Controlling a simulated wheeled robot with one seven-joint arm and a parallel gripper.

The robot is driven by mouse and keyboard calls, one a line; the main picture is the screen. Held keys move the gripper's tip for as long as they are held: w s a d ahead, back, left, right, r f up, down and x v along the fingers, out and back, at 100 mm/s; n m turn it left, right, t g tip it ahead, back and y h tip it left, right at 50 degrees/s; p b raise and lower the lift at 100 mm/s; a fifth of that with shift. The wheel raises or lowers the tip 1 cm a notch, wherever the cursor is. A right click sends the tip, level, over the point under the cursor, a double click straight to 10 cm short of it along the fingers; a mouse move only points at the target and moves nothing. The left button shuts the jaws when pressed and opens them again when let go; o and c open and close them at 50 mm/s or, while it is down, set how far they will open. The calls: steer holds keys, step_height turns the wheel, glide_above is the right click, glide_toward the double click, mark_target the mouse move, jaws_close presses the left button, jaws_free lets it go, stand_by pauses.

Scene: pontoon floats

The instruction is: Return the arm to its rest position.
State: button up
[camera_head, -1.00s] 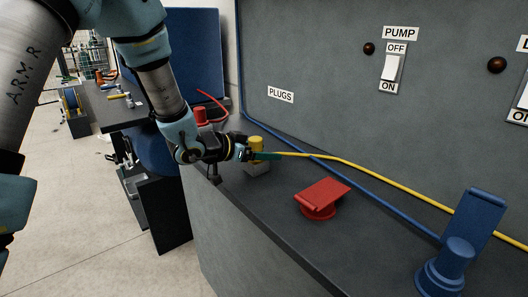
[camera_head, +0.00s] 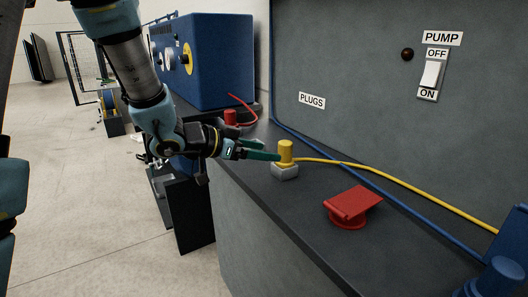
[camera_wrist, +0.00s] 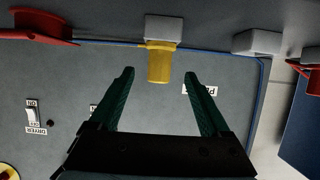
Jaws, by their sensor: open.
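My gripper (camera_head: 272,154) is at the left of the yellow plug (camera_head: 286,152) in the head view, its green fingers pointing at the plug. In the wrist view my gripper (camera_wrist: 160,74) is open, with nothing held between the fingers. The yellow plug (camera_wrist: 158,65) shows upside down there, beyond and between the fingertips, apart from both. It stands upright in a grey socket block (camera_head: 285,172) on the dark counter, with a yellow cable running right. My arm reaches down from the upper left.
A red flap-topped fitting (camera_head: 352,205) and a blue fitting (camera_head: 497,279) stand right on the counter. A red plug (camera_head: 231,117) stands behind my gripper near a blue cabinet (camera_head: 203,60). The grey panel (camera_head: 370,110) rises behind. Open floor (camera_head: 85,190) lies left.

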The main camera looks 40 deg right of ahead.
steer(key=shift+w, duration=0.1)
steer(key=w+a+f+n+t+y, duration=0.2)
steer(key=w+a+n+t+y, duration=0.25)
steer(key=w+a, duration=0.5)
steer(key=w+a+f+n+t+y, duration=0.2)
steer(key=w+a+n+t+y, duration=0.25)
steer(key=a, duration=0.85)
steer(key=s+a+f+n+g+y, duration=0.1)
steer(key=s+a+n+g+y, duration=0.1)
steer(key=a, duration=0.7)
steer(key=s+a+f+n+g+y, duration=0.1)
steer(key=s+a+n+g+y, duration=0.1)
steer(key=s+a+n+g, duration=0.2)
steer(key=s+a+n, duration=0.2)
steer(key=s+a, duration=0.2)
steer(key=a, duration=0.2)
steer(key=shift+s+a+f+g, duration=0.15)
steer(key=shift+s+a+g, duration=0.05)
steer(key=shift+s+g, duration=0.1)
